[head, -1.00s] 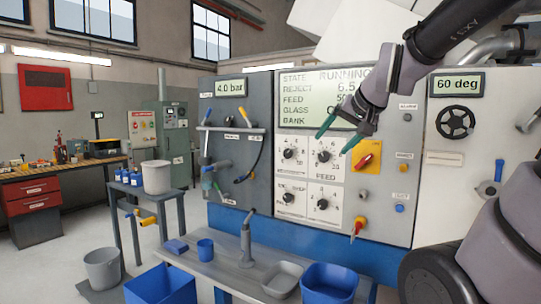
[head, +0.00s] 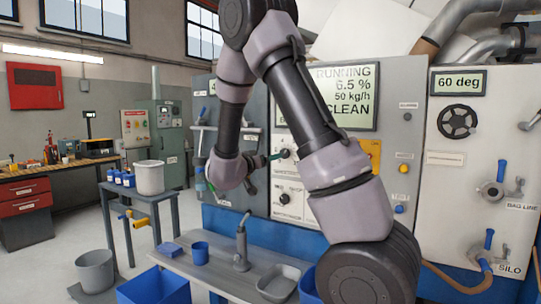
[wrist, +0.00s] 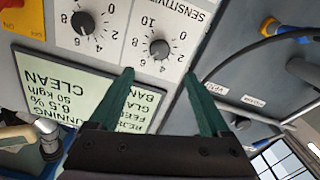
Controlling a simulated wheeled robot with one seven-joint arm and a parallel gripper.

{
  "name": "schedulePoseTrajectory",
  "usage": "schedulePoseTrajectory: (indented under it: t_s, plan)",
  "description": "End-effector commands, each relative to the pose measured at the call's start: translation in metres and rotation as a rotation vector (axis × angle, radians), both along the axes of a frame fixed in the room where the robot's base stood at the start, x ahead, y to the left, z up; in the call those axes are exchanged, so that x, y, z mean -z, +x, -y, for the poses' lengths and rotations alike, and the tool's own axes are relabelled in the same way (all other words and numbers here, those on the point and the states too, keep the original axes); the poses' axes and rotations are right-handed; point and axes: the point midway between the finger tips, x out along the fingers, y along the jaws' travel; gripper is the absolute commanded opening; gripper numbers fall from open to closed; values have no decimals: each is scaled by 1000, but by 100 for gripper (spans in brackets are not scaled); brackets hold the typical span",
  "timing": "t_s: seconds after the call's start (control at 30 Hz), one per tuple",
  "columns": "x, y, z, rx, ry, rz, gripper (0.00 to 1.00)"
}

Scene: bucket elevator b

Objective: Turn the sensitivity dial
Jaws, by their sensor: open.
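The sensitivity dial (wrist: 159,48) is a black knob on a white plate marked with numbers and "SENSITIV…". In the wrist view, which is upside down, it lies just beyond and between my fingertips. My gripper (wrist: 159,74) is open, with two green fingers spread apart and nothing between them. The fingers appear still short of the knob; I cannot tell the exact gap. In the head view, a dark knob (head: 284,153) shows at the panel beside a green fingertip, and my arm hides much of the dial area.
A second black dial (wrist: 83,23) sits beside it. The display (head: 345,95) reads running, 6.5 %, 50 kg/h, clean. A dark hose (wrist: 255,45) and pipe fittings are on the neighbouring grey panel. A bench with a blue cup (head: 200,252) stands below.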

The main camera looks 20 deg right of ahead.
Motion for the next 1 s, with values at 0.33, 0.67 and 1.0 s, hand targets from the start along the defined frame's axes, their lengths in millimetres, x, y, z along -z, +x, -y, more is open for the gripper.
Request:
schedulePoseTrajectory:
  t_s: [0.33,0.67,1.0]
  plan:
    - [-1,33,46,7,-3,1,81]
    - [-1,62,80,3,-1,2,81]
    - [-1,65,85,2,-1,2,81]
